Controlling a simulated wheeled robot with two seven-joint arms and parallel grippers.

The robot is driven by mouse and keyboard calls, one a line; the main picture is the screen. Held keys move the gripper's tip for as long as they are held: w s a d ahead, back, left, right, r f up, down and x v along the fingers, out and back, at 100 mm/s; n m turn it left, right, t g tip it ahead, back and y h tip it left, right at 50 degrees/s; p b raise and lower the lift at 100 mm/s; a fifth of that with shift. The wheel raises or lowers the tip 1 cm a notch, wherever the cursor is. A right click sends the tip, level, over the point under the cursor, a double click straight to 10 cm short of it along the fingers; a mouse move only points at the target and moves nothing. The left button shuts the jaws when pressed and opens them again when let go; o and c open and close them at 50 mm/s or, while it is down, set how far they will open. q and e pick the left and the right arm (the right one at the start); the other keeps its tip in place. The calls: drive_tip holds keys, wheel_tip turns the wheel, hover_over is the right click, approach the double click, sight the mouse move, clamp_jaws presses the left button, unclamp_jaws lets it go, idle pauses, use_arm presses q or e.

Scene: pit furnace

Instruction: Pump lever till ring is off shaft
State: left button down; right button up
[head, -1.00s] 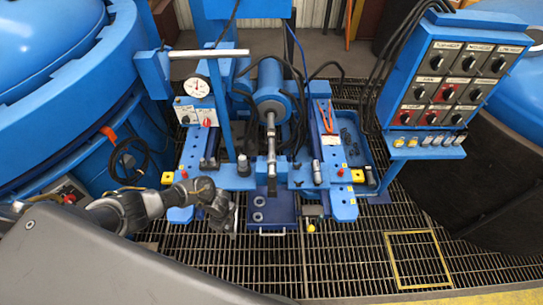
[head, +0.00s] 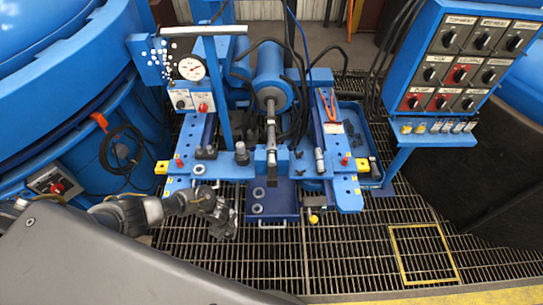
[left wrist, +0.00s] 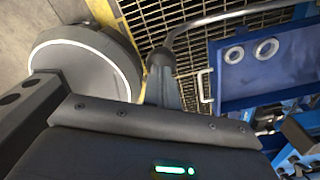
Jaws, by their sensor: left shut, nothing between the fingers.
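The silver shaft (head: 271,125) runs forward from a blue cylinder (head: 268,82) in the middle of the press. I cannot make out for sure which collar on it is the ring. A long grey bar (head: 205,30) lies across a blue post at the upper left; I cannot tell whether it is the pump lever. My left gripper (head: 222,226) is shut and empty, pointing down over the floor grating, left of the blue tray and apart from it. The left wrist view shows a bent metal tube (left wrist: 215,20) beside a dark grey part. My right gripper is not in view.
The blue tray (head: 285,200) holds loose grey rings (head: 257,208). A dial gauge (head: 191,67) has white specks beside it. A switch panel (head: 470,62) stands at the right. A yellow-framed hatch (head: 425,254) lies in the grating (head: 340,255), which is free at the front.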

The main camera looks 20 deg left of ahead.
use_arm(q)
wheel_tip(320, 180, up, 11)
drive_tip(key=w+p, duration=0.2)
drive_tip(key=p, duration=0.8)
drive_tip(key=f+b, duration=0.3)
drive_tip(key=s+f+b, duration=0.1)
drive_tip(key=f+b, duration=0.2)
drive_tip(key=f, duration=0.1)
drive_tip(key=s+f+b, duration=0.1)
drive_tip(key=f+b, duration=0.2)
drive_tip(key=f, duration=0.1)
drive_tip(key=shift+f, duration=0.1)
drive_tip(key=shift+s, duration=0.1)
wheel_tip(320, 180, up, 11)
drive_tip(key=w+p, duration=0.2)
drive_tip(key=p, duration=0.7)
drive_tip(key=shift+w+a, duration=0.3)
drive_tip(key=shift+a, duration=0.15)
